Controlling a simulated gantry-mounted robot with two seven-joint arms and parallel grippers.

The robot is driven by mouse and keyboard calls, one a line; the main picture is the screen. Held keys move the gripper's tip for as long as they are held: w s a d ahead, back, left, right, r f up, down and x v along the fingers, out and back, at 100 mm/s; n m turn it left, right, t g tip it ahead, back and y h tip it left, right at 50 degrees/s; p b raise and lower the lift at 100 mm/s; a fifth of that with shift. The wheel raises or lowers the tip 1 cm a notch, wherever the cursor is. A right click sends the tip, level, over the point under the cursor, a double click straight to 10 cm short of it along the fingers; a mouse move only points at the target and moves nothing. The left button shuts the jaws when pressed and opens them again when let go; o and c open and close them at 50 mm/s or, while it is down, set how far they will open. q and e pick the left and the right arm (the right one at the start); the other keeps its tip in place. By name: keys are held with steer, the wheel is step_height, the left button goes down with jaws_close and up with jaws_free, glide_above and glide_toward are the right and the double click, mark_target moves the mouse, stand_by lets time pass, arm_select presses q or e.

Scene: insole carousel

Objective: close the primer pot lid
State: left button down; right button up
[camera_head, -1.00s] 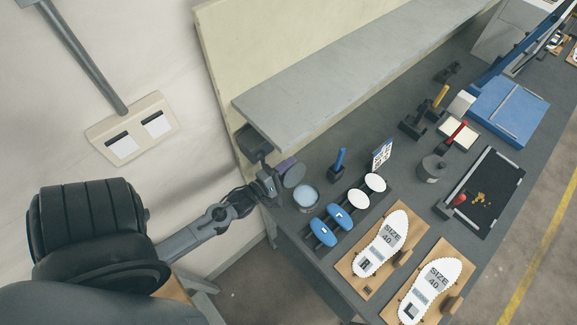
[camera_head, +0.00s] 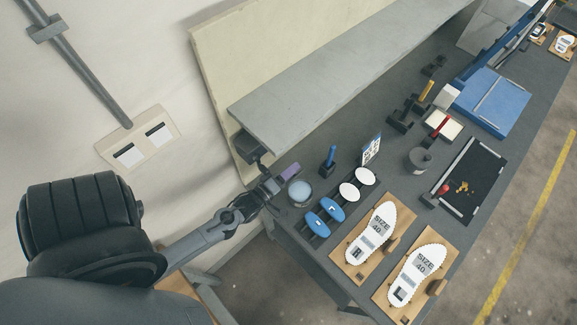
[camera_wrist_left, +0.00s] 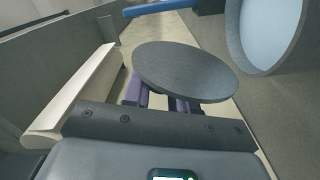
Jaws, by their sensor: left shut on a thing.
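The primer pot (camera_head: 300,192) stands open near the left end of the bench, its pale blue contents showing; its rim and inside also show at the top right of the left wrist view (camera_wrist_left: 272,32). The lid is a round grey disc (camera_wrist_left: 185,72) in front of my left fingers in the wrist view, with a gap between it and the pot's rim. In the head view the lid (camera_head: 290,171) is beside the pot, tilted. My left gripper (camera_head: 275,184), with purple fingers, is shut on the lid; the grip itself is partly hidden under the disc. My right gripper is out of view.
A blue-handled tool (camera_head: 329,158) stands behind the pot. Blue and white oval pads (camera_head: 332,209) are just right of it. Two insoles on wooden boards (camera_head: 371,232) lie farther right. A grey shelf (camera_head: 340,70) overhangs the back of the bench.

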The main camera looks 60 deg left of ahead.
arm_select(q)
steer(key=shift+d, duration=0.15)
stand_by(0.3)
steer(key=c, duration=1)
jaws_free()
steer(key=shift+o, duration=0.2)
steer(key=shift+s, duration=0.1)
steer(key=s+d+b, duration=0.1)
steer(key=s+d, duration=0.1)
steer(key=s, duration=0.8)
steer(key=shift+s+m, duration=0.2)
steer(key=shift+m, duration=0.1)
